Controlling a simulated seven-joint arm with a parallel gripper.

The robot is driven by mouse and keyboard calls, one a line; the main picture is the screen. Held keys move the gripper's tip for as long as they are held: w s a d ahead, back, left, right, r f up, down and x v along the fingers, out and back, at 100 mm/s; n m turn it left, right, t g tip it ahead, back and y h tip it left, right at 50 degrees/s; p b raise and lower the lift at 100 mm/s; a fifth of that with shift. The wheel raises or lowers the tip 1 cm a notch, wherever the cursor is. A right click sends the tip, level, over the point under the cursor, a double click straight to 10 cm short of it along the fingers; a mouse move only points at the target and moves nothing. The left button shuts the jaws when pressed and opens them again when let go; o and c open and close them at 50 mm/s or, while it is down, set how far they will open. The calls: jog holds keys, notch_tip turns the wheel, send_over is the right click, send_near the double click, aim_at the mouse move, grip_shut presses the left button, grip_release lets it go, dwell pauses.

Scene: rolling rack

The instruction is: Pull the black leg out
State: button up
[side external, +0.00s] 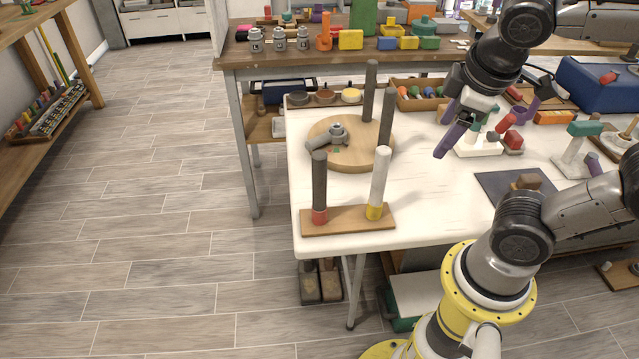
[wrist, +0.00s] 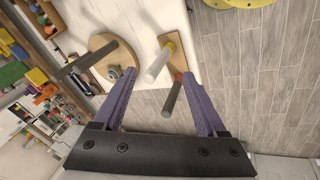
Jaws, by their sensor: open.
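The black leg (side external: 319,178) stands upright with a red band at its foot, at the left end of a small wooden board (side external: 347,222) on the white table. A white leg (side external: 380,178) with a yellow foot stands at the board's right end. My gripper (side external: 485,135), with purple fingers, is open and empty, well to the right of and above the legs. In the wrist view, the black leg (wrist: 172,97) appears between my fingers (wrist: 158,76), but apart from them.
Behind the board, a round wooden disc (side external: 350,160) carries two tall dark posts (side external: 370,90) and a grey knobbed piece (side external: 337,137). A dark mat (side external: 500,190) and small parts lie to the right. The table's left edge is near the board.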

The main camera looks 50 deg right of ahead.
jog(key=w+d+n+h, duration=0.4)
jog(key=n+h, duration=0.1)
jog(key=n, duration=0.2)
notch_tip(320, 180, up, 3)
jog(key=n+t+h, duration=0.2)
jog(key=n+t, duration=1)
jog(key=n, duration=0.7)
send_over(323, 165)
jog(key=v, duration=0.3)
notch_tip(323, 165, down, 16)
jog(key=shift+w+r, duration=0.1)
jog(key=shift+w+d+f, duration=0.15)
jog(key=shift+w+f, duration=0.05)
jog(key=x, duration=0.7)
jog(key=shift+c, duration=0.3)
